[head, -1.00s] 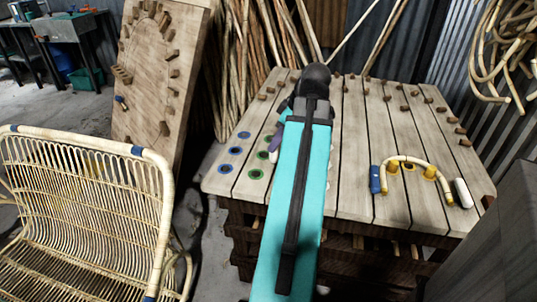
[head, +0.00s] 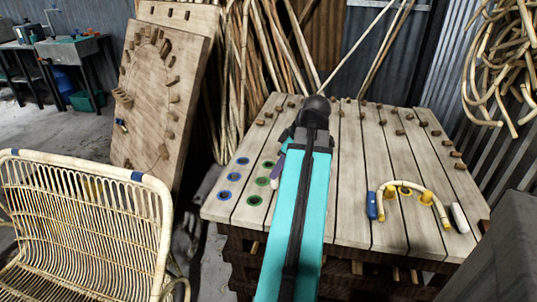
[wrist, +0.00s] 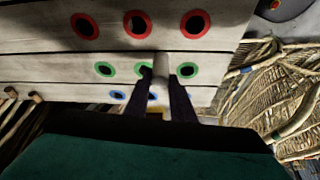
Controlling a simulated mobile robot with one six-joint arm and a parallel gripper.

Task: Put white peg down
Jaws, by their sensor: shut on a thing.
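My gripper (wrist: 164,82) is shut on the white peg (wrist: 160,66), which shows pale between the two dark fingers in the wrist view. The peg is over the row of green-ringed holes, close to the middle green hole (wrist: 144,71), partly covered by a finger. I cannot tell whether its end is in a hole or above it. In the head view my gripper (head: 280,164) is at the left part of the slatted table (head: 345,180), mostly behind my arm. The peg's pale end (head: 274,183) shows just below it.
Blue-ringed holes (head: 229,178) lie left of the green ones. Red-ringed holes (wrist: 138,24) show in the wrist view. A bent rattan piece (head: 412,188) on yellow pegs stands at the right, between a blue piece (head: 371,205) and a white piece (head: 460,217). A rattan chair (head: 85,215) is at the left.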

